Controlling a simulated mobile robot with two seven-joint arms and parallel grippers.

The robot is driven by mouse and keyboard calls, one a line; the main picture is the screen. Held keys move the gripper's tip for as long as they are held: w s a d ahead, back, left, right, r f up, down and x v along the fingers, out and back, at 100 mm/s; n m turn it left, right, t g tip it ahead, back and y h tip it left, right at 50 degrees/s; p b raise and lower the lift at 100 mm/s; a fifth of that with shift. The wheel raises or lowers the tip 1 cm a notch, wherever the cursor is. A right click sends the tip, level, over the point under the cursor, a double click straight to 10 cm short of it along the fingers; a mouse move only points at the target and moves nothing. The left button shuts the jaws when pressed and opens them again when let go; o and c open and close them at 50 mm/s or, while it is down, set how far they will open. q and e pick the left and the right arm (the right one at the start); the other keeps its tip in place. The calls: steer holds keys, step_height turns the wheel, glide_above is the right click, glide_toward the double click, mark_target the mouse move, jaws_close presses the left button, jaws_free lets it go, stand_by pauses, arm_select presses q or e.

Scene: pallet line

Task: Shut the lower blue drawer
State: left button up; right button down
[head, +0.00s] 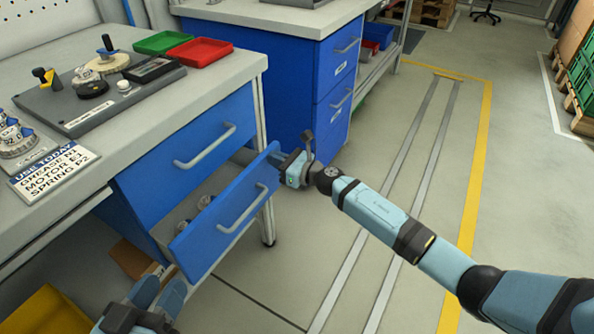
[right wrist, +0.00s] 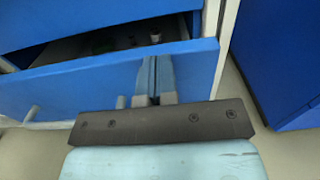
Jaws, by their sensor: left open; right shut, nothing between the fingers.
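The lower blue drawer (head: 205,240) is pulled out from the workbench, with its bar handle (head: 243,210) on its front. It also shows across the right wrist view (right wrist: 90,88), where its inside is partly visible. My right gripper (head: 277,160) is at the right end of the drawer front, near its upper corner. Its fingers (right wrist: 155,78) are shut together with nothing between them and overlap the front panel in the right wrist view. I cannot tell whether they touch it. My left gripper (head: 160,292) is open, low at the bottom left below the drawer.
The upper blue drawer (head: 190,145) is shut above it. The bench top (head: 125,165) holds a tool board, green and red trays and a sign. A second blue cabinet (head: 310,85) stands behind. A yellow bin (head: 45,312) is at bottom left. Floor to the right is open.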

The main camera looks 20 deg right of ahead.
mark_target(264, 152)
steer(key=x, duration=0.3)
steer(key=shift+w+a+b, duration=0.25)
steer(key=shift+w+b, duration=0.05)
steer(key=shift+b, duration=0.1)
arm_select(q)
steer(key=shift+w+f, duration=0.15)
steer(key=shift+w, duration=0.05)
steer(key=shift+s+f, duration=0.1)
steer(key=shift+f, duration=0.15)
arm_select(e)
steer(key=shift+d+f, duration=0.1)
steer(key=shift+d, duration=0.05)
